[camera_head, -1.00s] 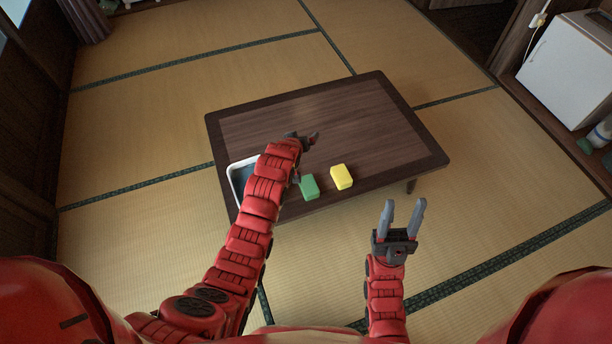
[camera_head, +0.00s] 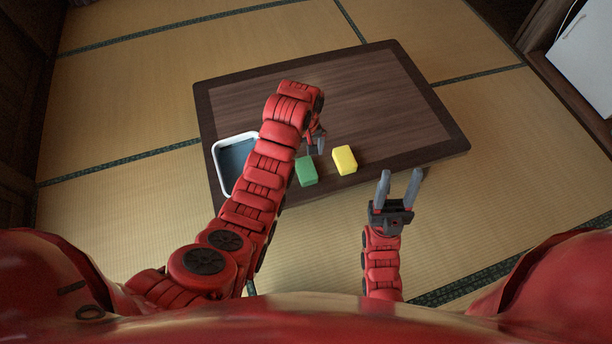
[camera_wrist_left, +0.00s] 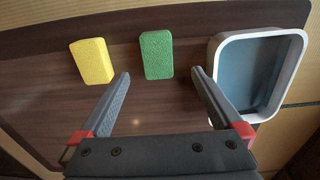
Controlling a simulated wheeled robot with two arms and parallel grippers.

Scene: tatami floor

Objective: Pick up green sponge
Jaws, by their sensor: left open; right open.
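The green sponge (camera_head: 306,171) lies on the low dark table, near its front edge. In the left wrist view the green sponge (camera_wrist_left: 156,55) is beyond my open fingertips and between their lines. My left gripper (camera_head: 316,147) is above the table just behind the sponge, partly hidden by its own arm; in the left wrist view its fingers (camera_wrist_left: 160,75) are open and empty. My right gripper (camera_head: 400,174) is open and empty, pointing up in the picture at the table's front edge, right of the sponges.
A yellow sponge (camera_head: 344,160) lies just right of the green one on the table (camera_head: 375,100). A white-rimmed tray (camera_head: 219,163) with a blue-grey inside stands on the left, partly behind my left arm. The table's back and right are clear.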

